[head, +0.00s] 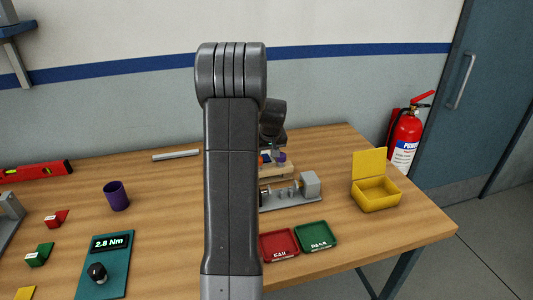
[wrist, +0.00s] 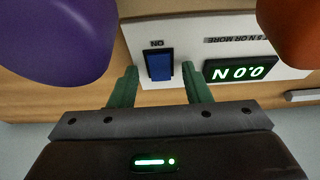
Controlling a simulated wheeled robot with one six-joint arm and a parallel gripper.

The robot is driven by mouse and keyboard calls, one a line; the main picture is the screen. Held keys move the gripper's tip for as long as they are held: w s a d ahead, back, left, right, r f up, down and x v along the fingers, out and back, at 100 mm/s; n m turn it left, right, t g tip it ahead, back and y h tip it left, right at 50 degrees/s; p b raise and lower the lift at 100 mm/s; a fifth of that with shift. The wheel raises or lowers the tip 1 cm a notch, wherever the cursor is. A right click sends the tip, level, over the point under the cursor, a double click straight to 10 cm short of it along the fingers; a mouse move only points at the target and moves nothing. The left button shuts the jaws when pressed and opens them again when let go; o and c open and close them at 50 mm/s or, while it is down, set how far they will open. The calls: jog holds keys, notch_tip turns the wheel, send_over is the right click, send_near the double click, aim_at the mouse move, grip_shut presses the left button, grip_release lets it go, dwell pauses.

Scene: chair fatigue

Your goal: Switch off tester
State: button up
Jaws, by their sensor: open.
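The tester panel (wrist: 190,32) is a pale plate that appears upside down in the wrist view. It carries a blue rocker switch (wrist: 159,67) beside the word ON and a lit green display (wrist: 240,70) reading 0.0 N. My gripper (wrist: 161,72) is open, with one green finger on each side of the switch in the picture. Nothing is held between the fingers. I cannot tell whether they touch the panel. In the head view my arm hides most of the tester and the fingers.
A purple rounded thing (wrist: 60,35) and an orange one (wrist: 292,30) sit close in the wrist view. A grey metal fixture (head: 295,190), red tray (head: 279,258), green tray (head: 316,250) and open yellow box (head: 376,206) stand on the table. A purple cup (head: 116,196) stands left.

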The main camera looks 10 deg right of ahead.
grip_shut()
jog(key=g+p, duration=0.1)
jog(key=p, duration=0.2)
jog(key=shift+w+r, duration=0.25)
jog(key=shift+r, duration=0.15)
jog(key=shift+w+g+p, duration=0.15)
jog(key=shift+g+p, duration=0.45)
jog(key=shift+p, duration=0.4)
jog(key=shift+f+g+p, duration=0.25)
jog(key=shift+g+p, duration=0.05)
jog(key=shift+p, duration=0.1)
grip_release()
